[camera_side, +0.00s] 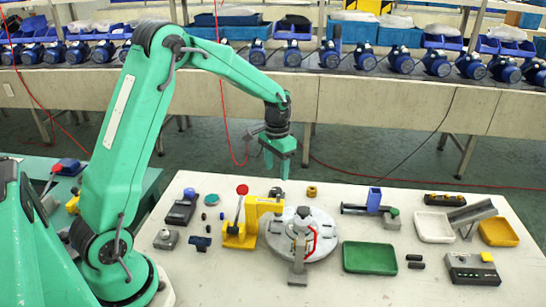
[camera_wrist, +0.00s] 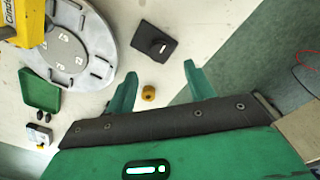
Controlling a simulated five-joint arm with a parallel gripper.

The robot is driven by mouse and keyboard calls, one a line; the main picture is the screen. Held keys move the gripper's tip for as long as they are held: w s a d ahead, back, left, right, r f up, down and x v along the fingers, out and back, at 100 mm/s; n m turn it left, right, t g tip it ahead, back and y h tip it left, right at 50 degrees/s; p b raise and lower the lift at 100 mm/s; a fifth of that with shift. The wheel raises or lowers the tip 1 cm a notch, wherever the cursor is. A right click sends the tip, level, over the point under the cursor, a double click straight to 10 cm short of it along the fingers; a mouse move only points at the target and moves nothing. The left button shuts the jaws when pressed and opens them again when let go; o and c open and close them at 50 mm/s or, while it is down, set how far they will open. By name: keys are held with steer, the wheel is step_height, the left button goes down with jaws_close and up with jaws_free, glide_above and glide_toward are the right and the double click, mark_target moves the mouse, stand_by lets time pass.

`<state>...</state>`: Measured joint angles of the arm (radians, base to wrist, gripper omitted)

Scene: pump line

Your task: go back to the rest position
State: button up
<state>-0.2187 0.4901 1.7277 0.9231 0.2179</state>
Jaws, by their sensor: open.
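My green gripper (camera_side: 280,168) hangs above the back edge of the white table, pointing down, clear of everything on it. In the wrist view its two fingers (camera_wrist: 160,80) stand wide apart with nothing held. A small brass-coloured ring (camera_wrist: 148,94) shows between and below the fingers in that view, apart from them. In the side view the ring (camera_side: 311,190) lies on the table behind the round grey plate. My arm is raised and bent, reaching to the right over the table. No marker of a rest position shows.
A yellow press (camera_side: 240,235) with a red knob stands beside the round grey plate (camera_side: 283,247). A green tray (camera_side: 370,258), white tray (camera_side: 433,227) and yellow tray (camera_side: 498,232) lie to the right. A conveyor (camera_side: 370,105) with blue pumps runs behind, across a floor gap.

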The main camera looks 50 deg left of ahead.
steer(key=shift+r, duration=0.25)
steer(key=shift+r, duration=0.1)
steer(key=shift+s+d+r, duration=0.1)
steer(key=shift+r, duration=0.1)
steer(key=s+d+r+t, duration=0.2)
steer(key=s+d+r, duration=0.1)
steer(key=s, duration=0.5)
steer(key=s+d+r+t, duration=0.1)
steer(key=s+d+r, duration=0.2)
steer(key=s+r, duration=0.3)
steer(key=s+d+r+t, duration=0.2)
steer(key=s+d+r, duration=0.2)
steer(key=s, duration=0.5)
steer(key=shift+s+r+t, duration=0.3)
steer(key=shift+s+r, duration=0.05)
steer(key=shift+r, duration=0.35)
